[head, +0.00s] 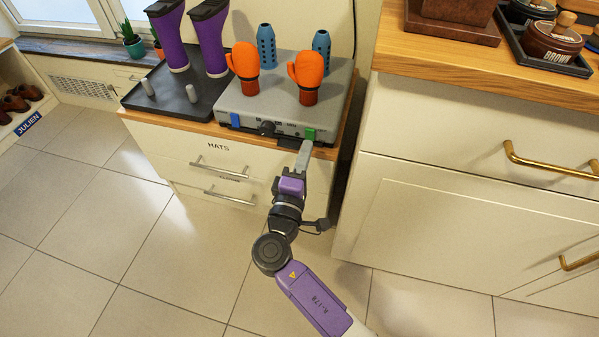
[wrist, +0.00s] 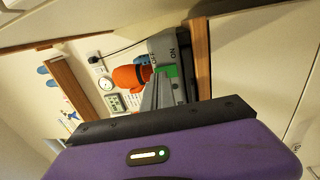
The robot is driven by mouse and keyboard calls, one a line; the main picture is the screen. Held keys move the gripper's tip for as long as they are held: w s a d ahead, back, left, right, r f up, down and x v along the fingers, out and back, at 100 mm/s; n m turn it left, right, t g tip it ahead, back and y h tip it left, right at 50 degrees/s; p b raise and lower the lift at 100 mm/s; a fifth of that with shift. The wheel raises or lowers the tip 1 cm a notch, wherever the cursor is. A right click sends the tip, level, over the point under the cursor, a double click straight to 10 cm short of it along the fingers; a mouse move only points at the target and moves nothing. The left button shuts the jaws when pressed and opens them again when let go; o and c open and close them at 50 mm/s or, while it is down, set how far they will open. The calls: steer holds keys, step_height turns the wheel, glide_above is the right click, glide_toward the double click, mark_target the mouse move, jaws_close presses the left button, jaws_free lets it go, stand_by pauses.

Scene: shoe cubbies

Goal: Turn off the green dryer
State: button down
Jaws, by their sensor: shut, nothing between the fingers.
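The dryer (head: 340,100) is a grey box on the low cabinet, with blue tubes on top and two orange mittens (head: 306,72) over tubes. Its front panel has a blue switch (head: 235,120) at the left, a black knob (head: 267,128) and a green switch (head: 310,134) at the right. In the wrist view the green switch (wrist: 172,70) shows beside lettering reading ON and, partly hidden, what looks like OFF. My gripper (head: 304,148) is shut and empty, its tips just in front of the green switch. The fingers (wrist: 154,95) partly cover the switch; I cannot tell whether they touch it.
A black tray (head: 180,105) with purple boots stands left of the dryer. The cabinet's drawers (head: 215,172) below have bar handles. A taller cream cabinet (head: 450,210) with a wooden top stands close at right. The tiled floor at left is clear.

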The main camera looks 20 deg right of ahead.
mark_target(310, 135)
steer(key=shift+x, duration=1.25)
